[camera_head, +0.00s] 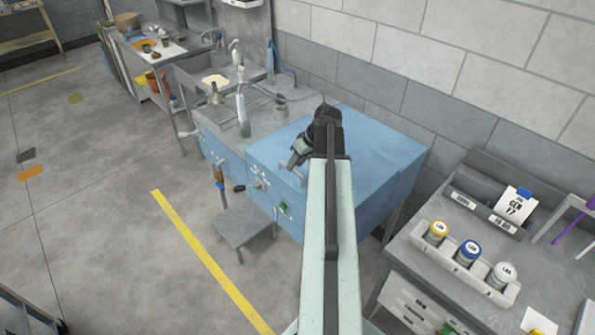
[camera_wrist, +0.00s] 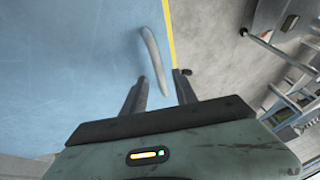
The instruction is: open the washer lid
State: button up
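The washer is a blue cabinet with a closed flat blue lid (camera_head: 385,135) in the head view. The blue lid surface (camera_wrist: 70,70) fills the left of the wrist view. A pale grey curved handle (camera_wrist: 151,50) stands by the lid's edge. My gripper (camera_head: 294,163) is above the lid near its front edge. In the wrist view my gripper (camera_wrist: 160,76) has its two dark fingers apart, with the handle's near end showing between them. I cannot tell whether a finger touches it. My arm hides part of the lid in the head view.
A sink bench (camera_head: 225,105) with bottles adjoins the washer on the left. A small grey step (camera_head: 243,228) stands before it. A grey cart (camera_head: 430,265) with a tray of several jars is at right. A block wall (camera_head: 450,80) is behind. Floor is open left of the yellow line (camera_head: 205,255).

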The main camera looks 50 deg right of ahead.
jog(key=shift+x, duration=0.9)
jog(key=shift+r, duration=0.1)
grip_shut()
dwell(0.5)
